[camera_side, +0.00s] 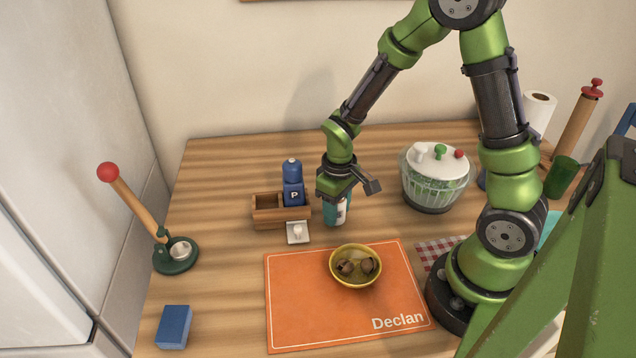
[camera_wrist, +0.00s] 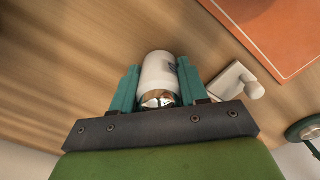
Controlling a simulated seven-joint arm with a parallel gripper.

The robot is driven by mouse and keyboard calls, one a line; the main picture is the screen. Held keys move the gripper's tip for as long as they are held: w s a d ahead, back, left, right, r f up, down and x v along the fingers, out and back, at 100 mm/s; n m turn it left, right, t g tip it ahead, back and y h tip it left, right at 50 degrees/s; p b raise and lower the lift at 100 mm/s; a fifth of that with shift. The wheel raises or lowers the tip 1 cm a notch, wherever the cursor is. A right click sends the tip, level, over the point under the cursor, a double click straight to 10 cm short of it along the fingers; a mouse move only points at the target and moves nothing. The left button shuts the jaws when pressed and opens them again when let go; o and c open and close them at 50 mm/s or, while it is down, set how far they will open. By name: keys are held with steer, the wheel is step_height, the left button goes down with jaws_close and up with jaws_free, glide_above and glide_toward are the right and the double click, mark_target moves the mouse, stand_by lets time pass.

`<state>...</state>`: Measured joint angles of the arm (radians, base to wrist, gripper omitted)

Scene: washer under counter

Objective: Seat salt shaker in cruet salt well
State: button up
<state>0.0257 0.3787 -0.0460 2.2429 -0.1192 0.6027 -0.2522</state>
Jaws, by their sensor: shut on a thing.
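My gripper (camera_side: 336,208) has its teal fingers shut on a white salt shaker with a shiny metal cap. The shaker (camera_wrist: 159,70) lies between both fingers in the wrist view, cap toward the palm; its dark marking is only partly visible. In the side view the shaker (camera_side: 342,211) is mostly hidden by the fingers, and I cannot tell whether it touches the counter. The wooden cruet (camera_side: 268,222) stands to the left of my gripper. A blue pepper mill marked P (camera_side: 293,184) stands in its right well. Its left well looks empty.
A white square piece with a knob (camera_side: 298,233) lies in front of the cruet. An orange mat (camera_side: 300,310) with a yellow bowl (camera_side: 356,281) is nearer the front. A salad spinner (camera_side: 434,192) stands right, a green-based press (camera_side: 176,260) left.

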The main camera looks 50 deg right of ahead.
steer(key=o, duration=1.2)
steer(key=shift+f, duration=0.1)
step_height(320, 180, up, 12)
steer(key=shift+r, duration=0.25)
steer(key=s+a+r+m+t, duration=0.1)
steer(key=s+r+t, duration=0.1)
steer(key=r, duration=0.1)
steer(key=s+a+r+m+t+y, duration=0.1)
steer(key=s+a+r+t, duration=0.1)
steer(key=s+r, duration=0.1)
steer(key=s+a+r+m+t, duration=0.1)
steer(key=s+a+r+t, duration=0.1)
steer(key=r, duration=0.2)
steer(key=shift+s+r+m+t+y, duration=0.2)
steer(key=shift+r+m+t+y, duration=0.1)
steer(key=shift+r+y, duration=0.1)
steer(key=shift+o, duration=0.4)
steer(key=shift+s+a+r+t, duration=0.2)
steer(key=shift+s+r+t, duration=0.1)
steer(key=shift+s, duration=0.15)
